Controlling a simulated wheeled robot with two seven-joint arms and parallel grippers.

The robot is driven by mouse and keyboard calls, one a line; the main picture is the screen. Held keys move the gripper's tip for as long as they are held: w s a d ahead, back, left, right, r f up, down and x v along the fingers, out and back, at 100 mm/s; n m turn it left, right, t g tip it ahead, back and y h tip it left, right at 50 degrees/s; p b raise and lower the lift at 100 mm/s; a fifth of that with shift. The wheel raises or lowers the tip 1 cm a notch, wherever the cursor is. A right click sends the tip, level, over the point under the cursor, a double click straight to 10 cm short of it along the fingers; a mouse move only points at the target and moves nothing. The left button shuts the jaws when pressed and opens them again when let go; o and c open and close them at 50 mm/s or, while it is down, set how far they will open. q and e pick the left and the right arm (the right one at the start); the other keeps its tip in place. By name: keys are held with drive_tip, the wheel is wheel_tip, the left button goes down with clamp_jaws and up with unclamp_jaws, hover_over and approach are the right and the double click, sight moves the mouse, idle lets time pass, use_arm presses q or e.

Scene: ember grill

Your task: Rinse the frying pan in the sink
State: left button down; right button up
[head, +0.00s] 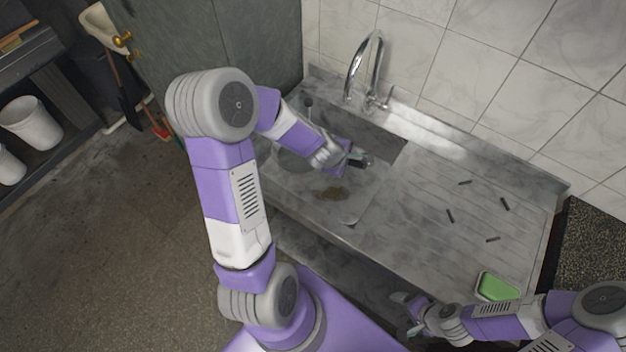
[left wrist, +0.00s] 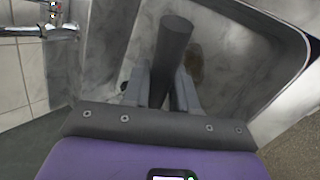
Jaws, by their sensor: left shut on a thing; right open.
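My left gripper (head: 354,158) is over the sink (head: 300,196) and shut on the dark handle (left wrist: 174,45) of the frying pan. The handle's end sticks out past the fingers in the left wrist view, and also shows right of the gripper in the head view (head: 367,161). A dim grey rounded shape (head: 292,162) under my left forearm may be the pan's body; it is mostly hidden. The chrome faucet (head: 365,62) arches at the back of the sink; I cannot tell whether water runs. My right gripper (head: 408,304) is open and empty in front of the counter.
A ribbed drainboard (head: 430,215) right of the sink holds several small dark sticks. A green sponge (head: 497,287) lies in a pale dish at its front edge. A brown patch (head: 335,193) marks the basin floor. A tiled wall is behind; white buckets (head: 30,122) are far left.

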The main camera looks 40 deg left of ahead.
use_arm(q)
drive_tip(key=shift+r+p, duration=1.6)
drive_tip(key=shift+r, duration=0.4)
idle(0.7)
wheel_tip(320, 180, up, 4)
drive_tip(key=p, duration=0.4)
drive_tip(key=shift+r, duration=0.1)
